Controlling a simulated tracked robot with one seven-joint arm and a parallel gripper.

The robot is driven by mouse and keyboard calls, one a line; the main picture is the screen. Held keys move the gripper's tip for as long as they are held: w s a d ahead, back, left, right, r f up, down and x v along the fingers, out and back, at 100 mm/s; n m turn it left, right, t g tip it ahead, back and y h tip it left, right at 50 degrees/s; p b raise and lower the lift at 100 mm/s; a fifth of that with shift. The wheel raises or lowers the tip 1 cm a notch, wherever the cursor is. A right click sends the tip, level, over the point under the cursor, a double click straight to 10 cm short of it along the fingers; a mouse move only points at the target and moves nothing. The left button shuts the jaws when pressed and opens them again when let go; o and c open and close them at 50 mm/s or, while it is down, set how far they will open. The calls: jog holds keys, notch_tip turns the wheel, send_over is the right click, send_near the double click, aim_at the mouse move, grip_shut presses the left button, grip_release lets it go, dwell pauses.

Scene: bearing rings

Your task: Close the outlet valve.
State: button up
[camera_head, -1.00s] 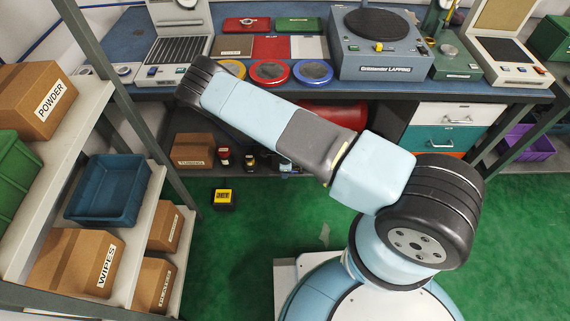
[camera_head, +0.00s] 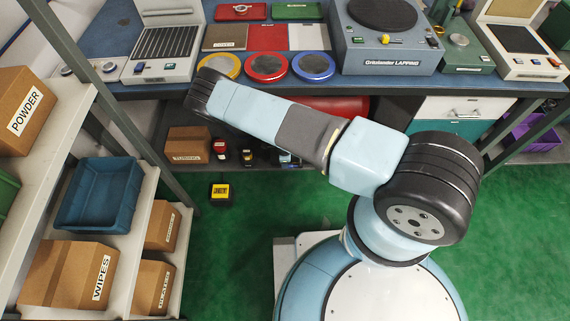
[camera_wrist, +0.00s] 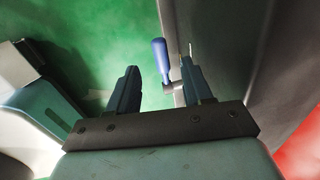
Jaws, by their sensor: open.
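A blue lever handle (camera_wrist: 160,60) with a metal stem shows in the wrist view, attached beside a grey surface; I take it to be the outlet valve's handle. My gripper (camera_wrist: 160,66) is open, with one finger on each side of the handle. The handle lies nearer the right finger, which hides part of the metal fitting. I cannot tell whether either finger touches it. In the head view my gripper and the handle are hidden. A red cylinder (camera_head: 340,105) lies under the bench there, partly behind my arm.
The bench (camera_head: 105,88) carries a lapping machine (camera_head: 388,60) and several coloured rings. A shelf rack (camera_head: 128,215) with boxes and a blue bin (camera_head: 98,193) stands at left. A small black-yellow box (camera_head: 221,192) sits on the open green floor.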

aim_at(292, 166)
jog(key=shift+w+d+f, duration=0.1)
jog(key=shift+w+f, duration=0.05)
jog(key=shift+f, duration=1)
jog(key=shift+w+a+f, duration=0.1)
jog(key=shift+w+f, duration=0.1)
jog(key=shift+f, duration=0.95)
jog(key=shift+w+d+f, duration=0.1)
jog(key=shift+w+f, duration=0.05)
jog(key=shift+f, duration=1)
jog(key=shift+c, duration=0.2)
grip_shut()
